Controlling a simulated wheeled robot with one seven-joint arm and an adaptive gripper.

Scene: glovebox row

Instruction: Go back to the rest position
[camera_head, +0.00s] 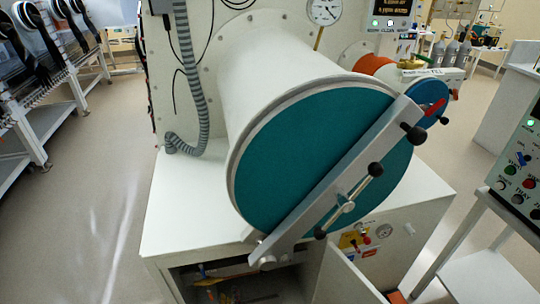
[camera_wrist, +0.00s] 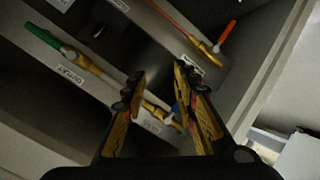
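My gripper (camera_wrist: 160,72) shows in the wrist view with its two yellow-and-black fingers apart and nothing between them. It faces a grey compartment with pipes and valves. A brass valve with a green handle (camera_wrist: 42,36) is at the upper left, above a label that seems to read OUTLET. A brass valve with an orange handle (camera_wrist: 227,32) is at the upper right. Another brass fitting (camera_wrist: 160,112) with a blue part lies beyond the fingers, partly hidden by them. I cannot make out my gripper in the head view.
In the head view, a large teal round door (camera_head: 310,150) with a diagonal clamp bar closes a white cylinder. Below it, a white cabinet has an open compartment (camera_head: 240,285) and a swung-out door (camera_head: 345,280). A control panel (camera_head: 520,165) stands right. Floor at left (camera_head: 95,180) is clear.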

